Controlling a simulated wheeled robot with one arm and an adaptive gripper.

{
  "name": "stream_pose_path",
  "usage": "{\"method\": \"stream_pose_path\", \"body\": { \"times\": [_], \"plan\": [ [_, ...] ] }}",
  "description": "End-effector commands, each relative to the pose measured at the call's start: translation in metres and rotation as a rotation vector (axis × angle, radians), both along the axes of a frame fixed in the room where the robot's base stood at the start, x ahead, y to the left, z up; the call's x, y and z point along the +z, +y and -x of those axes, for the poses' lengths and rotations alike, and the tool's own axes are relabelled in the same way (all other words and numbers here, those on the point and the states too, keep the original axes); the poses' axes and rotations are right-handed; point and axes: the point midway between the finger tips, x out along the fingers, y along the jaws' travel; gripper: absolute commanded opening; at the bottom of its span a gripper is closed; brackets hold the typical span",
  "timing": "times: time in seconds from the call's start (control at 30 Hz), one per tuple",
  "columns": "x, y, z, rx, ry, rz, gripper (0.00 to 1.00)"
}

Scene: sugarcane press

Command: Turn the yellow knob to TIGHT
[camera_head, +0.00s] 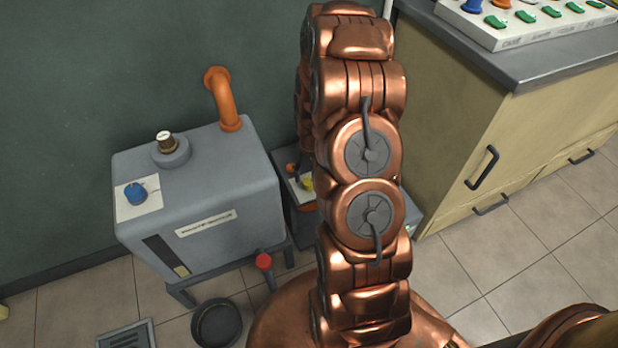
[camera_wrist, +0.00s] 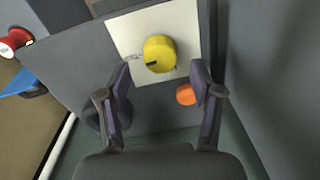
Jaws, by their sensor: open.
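The yellow knob (camera_wrist: 160,53) sits on a white square plate (camera_wrist: 125,33) on a grey machine top in the wrist view. A dark pointer mark on it points left, toward small lettering on the plate that is too small to read. My gripper (camera_wrist: 160,80) is open, its two fingers apart just below the knob in the picture and not closed on it. In the head view a bit of the yellow knob (camera_head: 307,184) shows beside my copper arm, which hides most of that machine.
An orange round part (camera_wrist: 186,95) lies close to the right finger. A red knob (camera_wrist: 14,42) and a blue part (camera_wrist: 22,83) are at the left. In the head view a grey tank (camera_head: 215,185) with an orange pipe (camera_head: 222,98) stands left; a cabinet (camera_head: 490,130) stands right.

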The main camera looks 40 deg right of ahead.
Motion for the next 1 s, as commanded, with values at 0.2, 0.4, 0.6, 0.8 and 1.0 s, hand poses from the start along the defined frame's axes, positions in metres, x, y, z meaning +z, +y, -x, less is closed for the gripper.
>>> {"method": "stream_pose_path", "body": {
  "times": [0.2,0.4,0.6,0.8,1.0],
  "plan": [
    [0.035,-0.002,-0.001,0.000,-0.005,0.003,0.65],
    [0.065,-0.003,-0.001,0.000,-0.007,0.004,0.65],
    [0.083,-0.003,0.000,0.000,-0.004,0.002,0.65],
    [0.089,-0.003,0.001,0.000,-0.004,0.002,0.65],
    [0.089,-0.003,0.001,0.000,-0.003,0.001,0.65]
  ]
}}
